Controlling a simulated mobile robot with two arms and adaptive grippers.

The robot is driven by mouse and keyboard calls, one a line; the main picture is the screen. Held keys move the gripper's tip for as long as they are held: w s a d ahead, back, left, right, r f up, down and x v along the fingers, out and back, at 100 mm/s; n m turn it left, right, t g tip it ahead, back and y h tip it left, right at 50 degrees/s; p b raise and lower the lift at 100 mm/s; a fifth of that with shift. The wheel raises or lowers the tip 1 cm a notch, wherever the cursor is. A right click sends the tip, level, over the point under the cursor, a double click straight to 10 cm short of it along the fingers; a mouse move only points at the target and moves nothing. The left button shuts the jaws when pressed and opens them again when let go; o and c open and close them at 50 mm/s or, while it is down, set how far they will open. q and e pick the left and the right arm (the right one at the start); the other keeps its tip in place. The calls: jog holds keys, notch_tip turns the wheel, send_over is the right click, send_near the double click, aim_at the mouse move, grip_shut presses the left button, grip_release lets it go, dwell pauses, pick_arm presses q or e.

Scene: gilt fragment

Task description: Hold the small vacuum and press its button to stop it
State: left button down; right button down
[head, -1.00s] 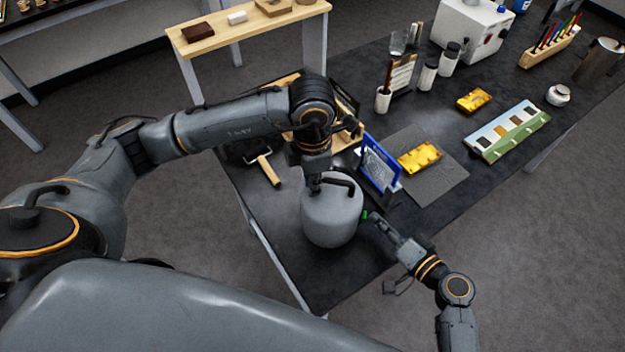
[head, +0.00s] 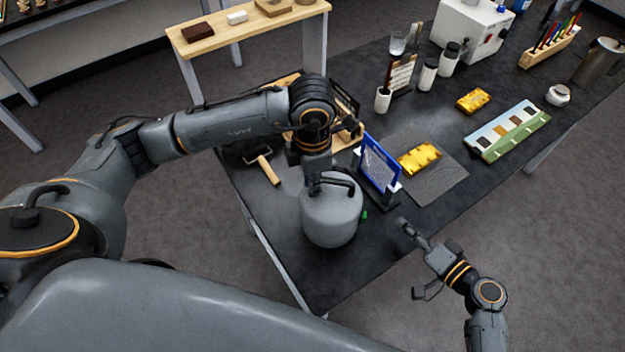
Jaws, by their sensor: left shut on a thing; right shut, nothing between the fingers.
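The small vacuum (head: 332,220) is a grey rounded canister with a dark handle on top, standing upright on the black table. My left gripper (head: 318,184) is above it, shut on the vacuum's handle. A small green button (head: 365,214) shows on the vacuum's right side. My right gripper (head: 405,226) is shut and empty, to the right of the vacuum and apart from it, near the table's front right edge. The exact contact of the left fingers is partly hidden by the arm.
A blue-framed panel (head: 380,163) stands close behind the vacuum. A gold piece (head: 419,158) lies on a grey mat (head: 440,187). The table (head: 325,285) is bare in front of the vacuum.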

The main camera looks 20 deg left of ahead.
pick_arm(q)
jog(key=shift+s+a+f, duration=0.1)
jog(key=shift+s+f, duration=0.15)
jog(key=shift+f, duration=0.05)
jog(key=c, duration=1.2)
grip_release()
pick_arm(e)
jog(key=shift+f, duration=0.1)
pick_arm(q)
jog(key=shift+w, duration=0.2)
pick_arm(e)
jog(key=shift+w, duration=0.1)
pick_arm(q)
jog(key=shift+r, duration=0.15)
pick_arm(e)
jog(key=shift+a, duration=0.1)
